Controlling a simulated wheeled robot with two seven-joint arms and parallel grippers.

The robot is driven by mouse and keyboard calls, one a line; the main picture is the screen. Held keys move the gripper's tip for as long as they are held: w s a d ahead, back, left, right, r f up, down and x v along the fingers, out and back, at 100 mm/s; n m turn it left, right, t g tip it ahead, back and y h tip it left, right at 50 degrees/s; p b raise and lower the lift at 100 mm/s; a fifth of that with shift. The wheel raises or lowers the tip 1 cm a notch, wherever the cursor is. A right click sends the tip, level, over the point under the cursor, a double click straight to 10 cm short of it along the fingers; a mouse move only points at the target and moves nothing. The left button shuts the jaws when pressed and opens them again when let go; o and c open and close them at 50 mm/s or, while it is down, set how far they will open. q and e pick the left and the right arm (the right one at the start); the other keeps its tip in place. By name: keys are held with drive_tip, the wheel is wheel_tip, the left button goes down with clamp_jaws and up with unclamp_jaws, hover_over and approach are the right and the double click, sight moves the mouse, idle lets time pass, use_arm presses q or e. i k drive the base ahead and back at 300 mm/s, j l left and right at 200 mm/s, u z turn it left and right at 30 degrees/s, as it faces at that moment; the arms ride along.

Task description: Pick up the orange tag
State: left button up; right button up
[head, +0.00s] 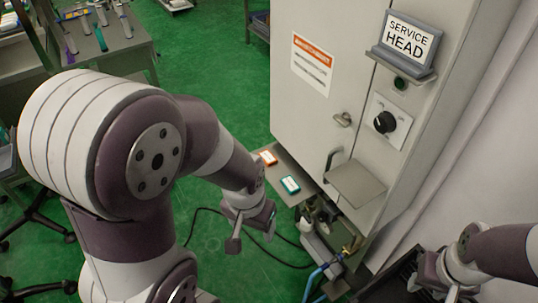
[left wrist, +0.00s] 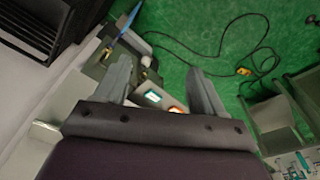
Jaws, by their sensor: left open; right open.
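The orange tag (head: 268,158) lies on a small grey shelf (head: 280,165) at the cabinet's lower left, with a teal tag (head: 290,184) beside it. My left gripper (head: 250,238) is open and empty, in front of the shelf and apart from both tags. In the left wrist view the orange tag (left wrist: 178,109) shows between the open fingers, close to the right finger and partly hidden low down. The teal tag (left wrist: 152,97) shows to its left. My right gripper (head: 430,272) is open at the lower right, away from the tags.
The tall grey cabinet (head: 300,110) bears a handle, a dial (head: 385,122) and a "SERVICE HEAD" sign (head: 408,42). A bare plate (head: 356,183) juts out right of the tags. A blue hose (head: 315,280) and black cable lie below. Green floor is open left of the cabinet.

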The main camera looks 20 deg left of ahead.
sight(269, 159)
drive_tip(key=k+z, duration=0.35)
drive_tip(key=z, duration=0.15)
drive_tip(key=k+l+z, duration=0.2)
drive_tip(key=z, duration=0.3)
drive_tip(key=j+z, duration=0.35)
drive_tip(key=z, duration=0.15)
drive_tip(key=j+z, duration=0.35)
drive_tip(key=z, duration=0.15)
drive_tip(key=k+j+z, duration=0.1)
drive_tip(key=j+z, duration=0.2)
drive_tip(key=z, duration=0.15)
drive_tip(key=k+j+z, duration=0.15)
drive_tip(key=j+z, duration=0.15)
drive_tip(key=z, duration=0.2)
drive_tip(key=k+j+z, duration=0.15)
drive_tip(key=z, duration=0.35)
drive_tip(key=k+j, duration=2)
drive_tip(key=k, duration=0.05)
